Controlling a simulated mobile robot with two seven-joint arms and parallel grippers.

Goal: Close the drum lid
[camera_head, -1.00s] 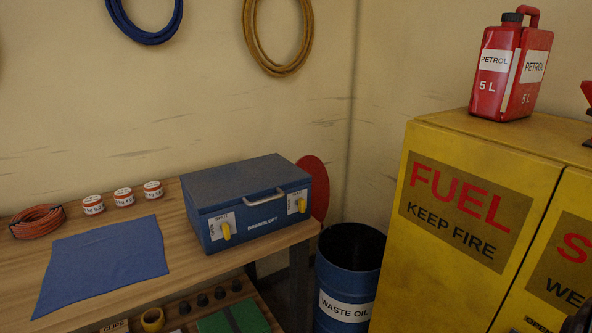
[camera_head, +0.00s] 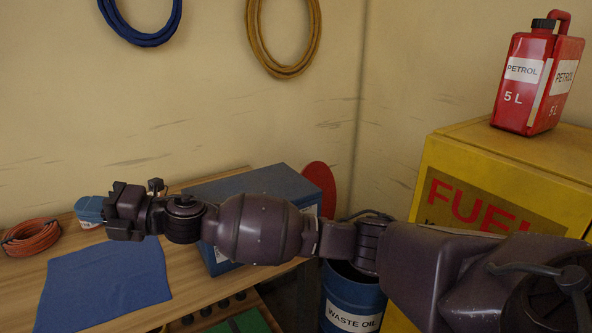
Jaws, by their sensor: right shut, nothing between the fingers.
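The blue drum (camera_head: 352,297), labelled WASTE OIL, stands on the floor between the bench and the yellow cabinet. My right arm crosses in front of its top and hides most of the opening. The red round lid (camera_head: 319,181) stands upright behind the drum's left side, partly hidden by the blue toolbox; its hinge cannot be seen. My right gripper (camera_head: 113,211) is shut and empty, stretched far to the left over the bench, well away from drum and lid. My left gripper is not in view.
The blue toolbox (camera_head: 232,184) sits on the wooden bench (camera_head: 190,278) behind my right arm. A blue cloth (camera_head: 105,285) and an orange coil (camera_head: 30,237) lie on the bench. The yellow fuel cabinet (camera_head: 490,150) carries a red petrol can (camera_head: 530,82) and stands close on the drum's right.

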